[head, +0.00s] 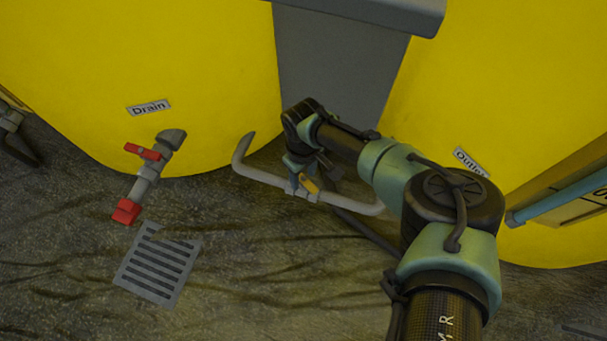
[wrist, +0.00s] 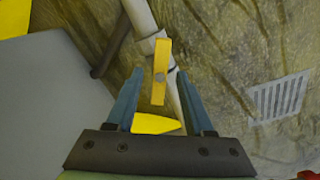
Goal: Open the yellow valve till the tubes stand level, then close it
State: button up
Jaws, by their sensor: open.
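The yellow valve handle (wrist: 160,72) sits on a grey pipe (wrist: 141,17) in the wrist view. In the head view the handle (head: 309,185) is small and partly hidden by my gripper (head: 304,178). The pipe (head: 262,177) runs low between the two yellow tanks. My gripper (wrist: 160,97) is open, with its two blue fingers apart and the handle showing in the gap at and beyond their tips. I cannot tell whether a finger touches it. A light blue tube (head: 567,195) lies along a marked board at the right; no liquid levels can be read.
A red-handled drain valve (head: 143,152) sticks out of the left tank (head: 75,75), with a red end (head: 126,211). A floor grate (head: 158,264) lies below it. The right tank (head: 510,60) and a grey block (head: 338,70) stand behind my arm.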

grip_shut()
dwell(0.3)
